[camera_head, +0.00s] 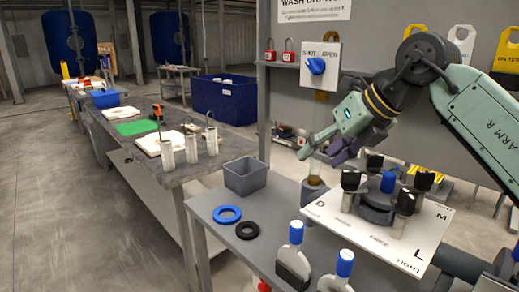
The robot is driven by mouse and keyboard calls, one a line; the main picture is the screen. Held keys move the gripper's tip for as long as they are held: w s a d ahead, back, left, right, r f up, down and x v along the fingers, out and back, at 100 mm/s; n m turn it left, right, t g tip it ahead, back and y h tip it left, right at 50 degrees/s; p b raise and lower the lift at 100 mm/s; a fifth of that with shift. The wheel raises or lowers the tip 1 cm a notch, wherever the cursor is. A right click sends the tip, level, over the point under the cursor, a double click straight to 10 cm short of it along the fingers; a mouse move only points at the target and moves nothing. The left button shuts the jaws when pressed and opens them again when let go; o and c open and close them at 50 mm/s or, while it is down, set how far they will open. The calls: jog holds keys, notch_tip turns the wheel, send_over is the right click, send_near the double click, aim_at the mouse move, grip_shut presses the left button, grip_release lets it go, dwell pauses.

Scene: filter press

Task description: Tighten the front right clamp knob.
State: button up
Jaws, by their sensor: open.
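A white plate (375,236) marked FREE and TIGHT carries several black clamp knobs around a dark round body with a blue-capped centre post (388,182). The knob nearest the front right (405,201) stands upright above the plate. Another knob (351,181) is at the front left, one (374,161) at the back and one (424,181) at the back right. My gripper (320,154) is open and empty, up and left of the knobs, apart from them. The exact turn of the front right knob is too small to tell.
A clear tube with brown contents (314,181) stands just below my gripper. A grey bin (245,176), a blue ring (227,214), a black ring (247,230) and blue-capped bottles (293,260) occupy the bench. A panel with a blue valve handle (316,66) rises behind.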

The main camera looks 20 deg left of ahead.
jog(key=s+a+r+n+g+y, duration=0.1)
jog(key=s+a+n+g+y, duration=0.1)
jog(key=a, duration=0.9)
jog(key=shift+s+a+n+y+b, duration=0.3)
jog(key=shift+s+a+n+y, duration=0.15)
jog(key=shift+s+y, duration=0.6)
jog(key=shift+s, duration=0.15)
